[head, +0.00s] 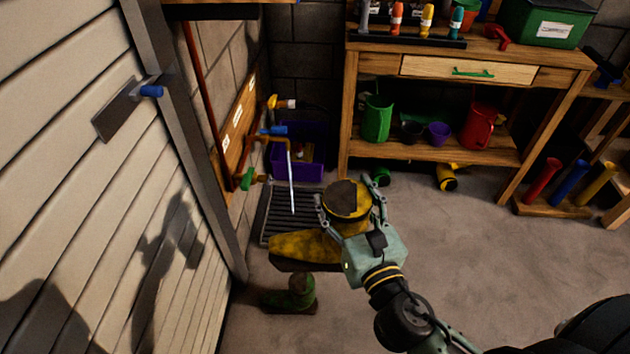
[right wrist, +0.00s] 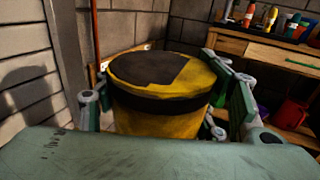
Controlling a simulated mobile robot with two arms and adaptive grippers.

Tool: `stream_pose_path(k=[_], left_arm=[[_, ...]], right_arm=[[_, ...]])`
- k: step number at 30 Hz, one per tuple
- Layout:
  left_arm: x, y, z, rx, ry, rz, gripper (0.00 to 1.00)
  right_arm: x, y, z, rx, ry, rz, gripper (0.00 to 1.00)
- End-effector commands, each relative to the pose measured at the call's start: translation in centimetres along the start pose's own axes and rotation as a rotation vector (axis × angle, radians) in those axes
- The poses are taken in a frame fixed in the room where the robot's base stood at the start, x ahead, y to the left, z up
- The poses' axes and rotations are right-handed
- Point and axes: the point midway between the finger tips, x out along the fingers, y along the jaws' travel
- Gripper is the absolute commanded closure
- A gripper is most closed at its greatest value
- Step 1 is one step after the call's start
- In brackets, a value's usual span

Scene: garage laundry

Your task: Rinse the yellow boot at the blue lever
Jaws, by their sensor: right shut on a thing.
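The yellow boot (head: 305,245) is held in the air, toe to the left, with mud on its sole and a dark patch over its top. My right gripper (head: 350,205) is shut on its shaft, one finger on each side; the boot's shaft (right wrist: 160,112) also fills the right wrist view. The blue lever (head: 274,131) sits on a copper spout on the left wall. A pale water stream (head: 291,180) falls from that spout towards the floor grate (head: 285,205), just behind the boot and seemingly apart from it. My left gripper is out of view.
A green boot (head: 297,293) stands on the floor below the held boot. A yellow lever (head: 275,102) and a green lever (head: 247,180) flank the blue one. A purple crate (head: 312,170) stands behind the grate.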

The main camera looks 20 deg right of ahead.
Motion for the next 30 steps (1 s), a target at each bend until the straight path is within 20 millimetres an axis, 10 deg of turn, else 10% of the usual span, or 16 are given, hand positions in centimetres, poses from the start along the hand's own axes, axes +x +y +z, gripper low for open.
stream_pose_path(k=[30], left_arm=[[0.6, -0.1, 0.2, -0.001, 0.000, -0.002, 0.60]], right_arm=[[-0.2, -1.1, 0.2, 0.001, -0.004, 0.001, 1.00]])
